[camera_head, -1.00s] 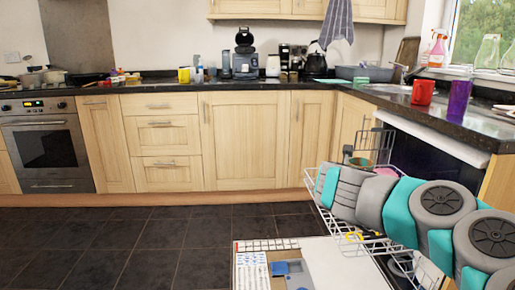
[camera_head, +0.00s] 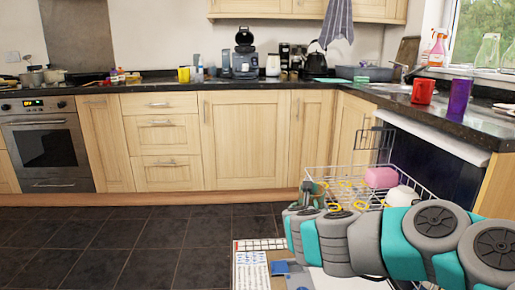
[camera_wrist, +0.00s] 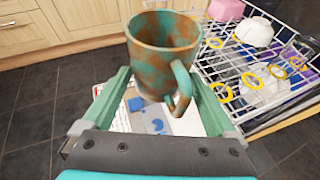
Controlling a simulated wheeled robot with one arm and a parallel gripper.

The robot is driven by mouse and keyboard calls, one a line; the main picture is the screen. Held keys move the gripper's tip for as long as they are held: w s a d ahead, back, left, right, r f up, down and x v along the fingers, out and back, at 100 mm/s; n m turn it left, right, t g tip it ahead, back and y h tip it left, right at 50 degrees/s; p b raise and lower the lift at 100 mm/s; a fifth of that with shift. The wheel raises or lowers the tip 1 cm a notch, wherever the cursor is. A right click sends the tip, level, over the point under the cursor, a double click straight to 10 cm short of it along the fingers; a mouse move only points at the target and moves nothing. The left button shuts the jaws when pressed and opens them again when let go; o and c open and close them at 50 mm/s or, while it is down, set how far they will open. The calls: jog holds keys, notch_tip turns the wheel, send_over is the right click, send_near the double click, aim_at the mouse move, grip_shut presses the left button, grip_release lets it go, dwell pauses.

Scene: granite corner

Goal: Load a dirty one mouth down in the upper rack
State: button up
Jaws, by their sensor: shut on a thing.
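My gripper (camera_wrist: 165,105) is shut on a teal mug with brown stains (camera_wrist: 160,50). In the wrist view the mug's mouth faces the top of the picture, with part of the inside showing, and its handle points right and toward me. In the head view my gripper (camera_head: 311,191) is at the left end of my arm, by the upper rack's left edge; the mug is small and mostly hidden there. The upper rack (camera_head: 345,168) is a white wire basket with yellow rings. In the wrist view the rack (camera_wrist: 207,68) lies right of the mug, apart from it.
A pink container (camera_wrist: 226,10) and a white bowl (camera_wrist: 254,31) sit at the rack's far side. Clear space with yellow rings lies nearer. A red mug (camera_head: 423,91) and a purple cup (camera_head: 459,96) stand on the counter.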

jog(key=m+b, duration=1.1)
jog(key=b, duration=0.3)
jog(key=shift+f+m, duration=0.1)
jog(key=shift+m, duration=0.2)
jog(key=w+f+n+y, duration=0.3)
jog(key=w+f+y, duration=0.1)
jog(key=w+f, duration=0.8)
notch_tip(320, 180, up, 14)
jog(key=n+p, duration=1.2)
jog(key=p, duration=0.5)
jog(key=shift+s+t, duration=0.3)
jog(key=shift+s, duration=0.1)
